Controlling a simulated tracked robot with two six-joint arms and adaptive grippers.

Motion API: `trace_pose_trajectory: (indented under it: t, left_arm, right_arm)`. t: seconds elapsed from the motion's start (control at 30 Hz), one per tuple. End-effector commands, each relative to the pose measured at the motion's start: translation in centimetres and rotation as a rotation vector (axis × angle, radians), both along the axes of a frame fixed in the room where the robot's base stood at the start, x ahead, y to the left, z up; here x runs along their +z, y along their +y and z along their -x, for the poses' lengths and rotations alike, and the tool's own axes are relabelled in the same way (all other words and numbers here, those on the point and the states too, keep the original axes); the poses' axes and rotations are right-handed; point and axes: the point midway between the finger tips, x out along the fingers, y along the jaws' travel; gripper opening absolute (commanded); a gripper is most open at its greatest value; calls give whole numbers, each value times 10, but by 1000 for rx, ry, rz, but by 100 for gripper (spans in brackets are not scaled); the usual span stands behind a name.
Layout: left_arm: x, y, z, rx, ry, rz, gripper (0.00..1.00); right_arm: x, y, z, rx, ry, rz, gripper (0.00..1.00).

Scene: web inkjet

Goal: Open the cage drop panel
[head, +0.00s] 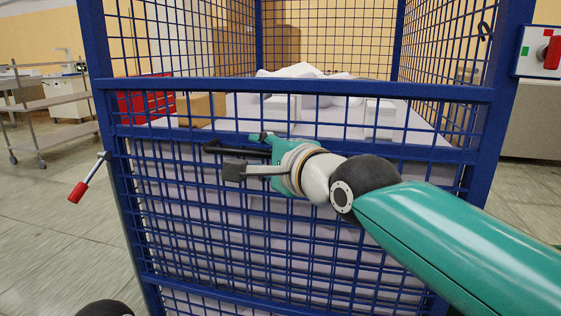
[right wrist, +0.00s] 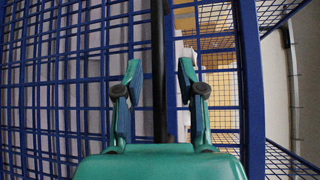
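The blue mesh drop panel (head: 300,226) fills the front of the cage (head: 493,130) and stands upright in the head view. A thin black bar (head: 222,149), like a handle, runs across near the panel's upper rail. My right gripper (head: 245,157) reaches in from the right, its fingers open above and below this bar. In the right wrist view the black bar (right wrist: 158,60) lies between the two parted fingers (right wrist: 159,75), with a gap on both sides. Contact with the palm cannot be told. My left gripper is not in view.
Inside the cage are white blocks (head: 380,112), a brown box (head: 202,107) and a red crate (head: 145,100). A red-gripped lever (head: 78,191) juts from the left post. A control box (head: 540,51) stands at upper right. Metal shelving (head: 62,104) is at left; floor there is open.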

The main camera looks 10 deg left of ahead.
Motion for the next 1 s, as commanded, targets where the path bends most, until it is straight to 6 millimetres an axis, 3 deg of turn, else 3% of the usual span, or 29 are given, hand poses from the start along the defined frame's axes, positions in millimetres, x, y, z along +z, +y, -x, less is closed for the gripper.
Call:
trace_pose_trajectory:
  t: [0.5, 1.0]
  left_arm:
    - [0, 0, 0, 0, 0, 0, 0]
    - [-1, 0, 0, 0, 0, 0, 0]
  right_arm:
    - [13, -62, 69, 0, 0, -1, 39]
    - [12, -69, 77, 0, 2, 1, 39]
